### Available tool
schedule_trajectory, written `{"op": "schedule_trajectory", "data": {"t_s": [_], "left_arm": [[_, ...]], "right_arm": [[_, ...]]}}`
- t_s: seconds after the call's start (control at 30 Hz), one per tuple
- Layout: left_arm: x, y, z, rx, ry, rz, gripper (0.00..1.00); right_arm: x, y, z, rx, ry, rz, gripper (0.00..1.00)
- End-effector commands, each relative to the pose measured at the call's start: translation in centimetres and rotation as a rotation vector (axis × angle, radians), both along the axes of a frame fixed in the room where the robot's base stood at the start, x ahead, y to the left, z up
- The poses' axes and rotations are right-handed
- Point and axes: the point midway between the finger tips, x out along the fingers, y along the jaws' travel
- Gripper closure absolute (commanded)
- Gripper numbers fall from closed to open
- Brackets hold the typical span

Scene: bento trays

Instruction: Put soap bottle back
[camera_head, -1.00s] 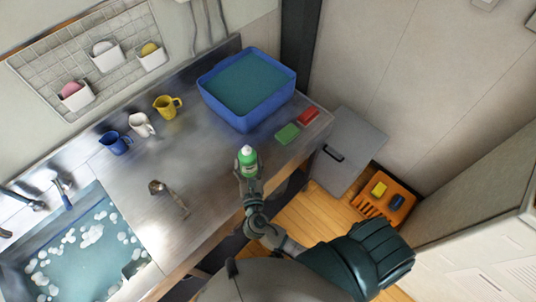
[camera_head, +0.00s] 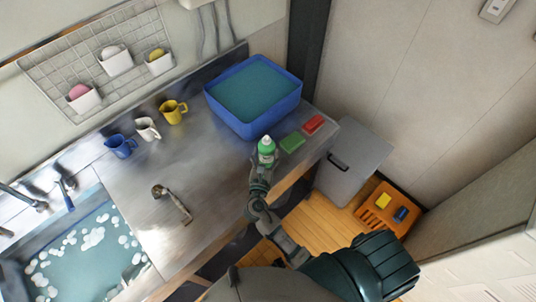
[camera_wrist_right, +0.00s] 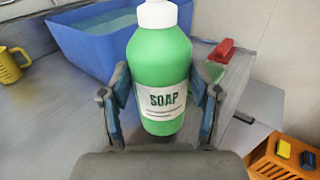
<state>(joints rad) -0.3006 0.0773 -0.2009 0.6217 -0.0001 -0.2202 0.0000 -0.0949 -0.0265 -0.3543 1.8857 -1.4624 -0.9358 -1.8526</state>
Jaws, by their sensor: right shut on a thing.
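The green soap bottle (camera_head: 266,152) with a white cap stands upright in my right gripper (camera_head: 262,167), near the counter's front edge in the head view. In the right wrist view the bottle (camera_wrist_right: 160,75) shows its SOAP label, and the fingers of the right gripper (camera_wrist_right: 160,112) are on both its sides. I cannot tell whether its base touches the counter. My left gripper is not in view.
A blue water-filled tub (camera_head: 228,116) stands behind the bottle. An orange crate (camera_head: 372,216) is at the lower right.

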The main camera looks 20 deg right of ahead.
Motion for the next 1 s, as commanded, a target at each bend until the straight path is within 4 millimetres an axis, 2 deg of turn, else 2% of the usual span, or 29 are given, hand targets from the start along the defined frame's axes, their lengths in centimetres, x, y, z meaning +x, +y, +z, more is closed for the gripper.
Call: {"op": "schedule_trajectory", "data": {"t_s": [0.17, 0.43, 0.7, 0.73, 0.8, 0.83, 1.0], "left_arm": [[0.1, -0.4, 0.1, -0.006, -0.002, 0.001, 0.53], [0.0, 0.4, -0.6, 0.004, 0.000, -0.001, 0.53], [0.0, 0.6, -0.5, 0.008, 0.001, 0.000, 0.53], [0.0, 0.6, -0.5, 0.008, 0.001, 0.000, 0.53], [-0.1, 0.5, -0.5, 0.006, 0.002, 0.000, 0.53], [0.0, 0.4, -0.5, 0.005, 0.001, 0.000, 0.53], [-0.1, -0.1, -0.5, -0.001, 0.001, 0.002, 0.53]], "right_arm": [[1.3, -1.1, -0.1, -0.002, -0.001, 0.001, 0.86], [1.4, -1.4, -3.6, -0.002, 0.001, 0.001, 0.86], [1.3, -1.6, -3.8, 0.002, 0.000, 0.001, 0.86], [1.3, -1.6, -3.9, 0.002, 0.001, 0.001, 0.35], [1.3, -1.5, -3.8, 0.002, 0.001, 0.001, 0.17], [1.3, -1.4, -3.8, 0.001, 0.002, 0.001, 0.12], [1.3, -1.4, -3.8, 0.000, 0.001, 0.001, 0.12]]}}
